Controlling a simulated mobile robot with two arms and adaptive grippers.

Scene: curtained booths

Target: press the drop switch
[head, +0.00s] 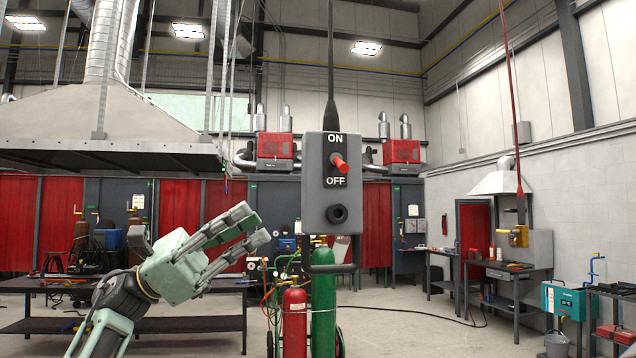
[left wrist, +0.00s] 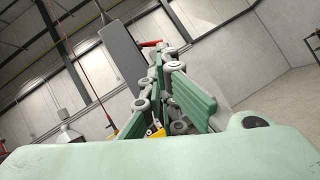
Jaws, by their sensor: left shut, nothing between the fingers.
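The drop switch (head: 317,190) is a grey box hanging on a black cable, marked ON above and OFF below. Its red toggle lever (head: 340,163) sticks out between the two words, its tip slanting down and right. A black round socket sits lower on the box. My left gripper (head: 258,226) is left of and a little below the box, apart from it in the head view, shut and empty, fingers pointing toward it. In the left wrist view the box (left wrist: 120,50) and the red lever (left wrist: 151,43) show beyond the fingertips (left wrist: 164,54). My right gripper is out of view.
Red and green gas cylinders (head: 323,300) stand below and behind the box. A dark table (head: 190,325) is at left, under a large hood (head: 110,125). Red curtained booths (head: 375,225) line the back. A workbench (head: 508,275) is at right. The air around the box looks free.

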